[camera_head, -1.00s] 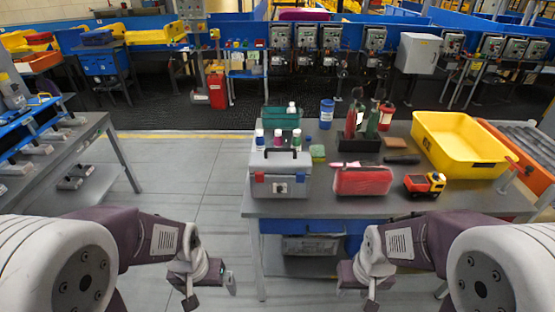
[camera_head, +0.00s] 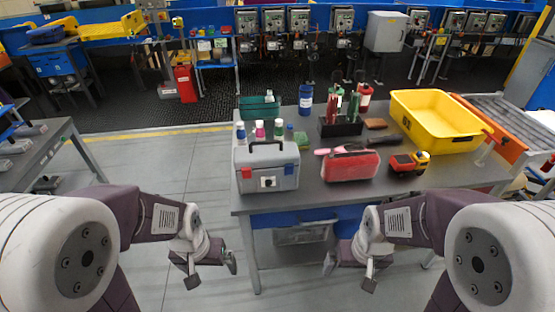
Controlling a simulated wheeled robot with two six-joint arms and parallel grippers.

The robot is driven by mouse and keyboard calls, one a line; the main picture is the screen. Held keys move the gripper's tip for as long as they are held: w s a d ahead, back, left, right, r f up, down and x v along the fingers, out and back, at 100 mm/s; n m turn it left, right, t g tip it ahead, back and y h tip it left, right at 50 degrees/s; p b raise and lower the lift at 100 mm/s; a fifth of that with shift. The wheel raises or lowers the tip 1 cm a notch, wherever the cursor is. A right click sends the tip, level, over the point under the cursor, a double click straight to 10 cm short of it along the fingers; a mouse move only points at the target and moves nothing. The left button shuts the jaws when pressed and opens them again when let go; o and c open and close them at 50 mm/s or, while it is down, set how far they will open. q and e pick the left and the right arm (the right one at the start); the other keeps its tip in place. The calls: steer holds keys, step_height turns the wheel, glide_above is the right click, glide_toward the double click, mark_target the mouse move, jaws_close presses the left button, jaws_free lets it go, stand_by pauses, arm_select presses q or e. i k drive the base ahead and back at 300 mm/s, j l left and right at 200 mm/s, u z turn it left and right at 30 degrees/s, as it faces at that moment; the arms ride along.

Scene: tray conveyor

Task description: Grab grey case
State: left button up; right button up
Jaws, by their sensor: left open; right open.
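The grey case (camera_head: 267,175) is a toolbox with a black handle on top and red and blue latches. It stands upright at the front left corner of the table (camera_head: 330,196). My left gripper (camera_head: 212,278) is open and empty, low in front of the table and to the left of the case. My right gripper (camera_head: 349,272) is open and empty, low in front of the table and to the right of the case. Both are apart from the case.
A red case (camera_head: 350,168) lies right of the grey case, with a toy truck (camera_head: 409,163) beyond it. Several bottles and a green bin (camera_head: 258,108) stand behind. A yellow tub (camera_head: 437,122) is at the right. Open floor lies left of the table.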

mark_target(266, 160)
steer(key=i+j+z, duration=0.25)
steer(key=j+z, duration=0.2)
steer(key=i+j+z, duration=0.2)
steer(key=j+z, duration=0.25)
steer(key=j, duration=0.3)
steer(key=j+z, duration=0.45)
steer(key=j, duration=0.2)
steer(key=j+z, duration=0.45)
steer(key=j, duration=0.25)
steer(key=k+j+z, duration=0.15)
steer(key=j+z, duration=0.3)
steer(key=j, duration=0.2)
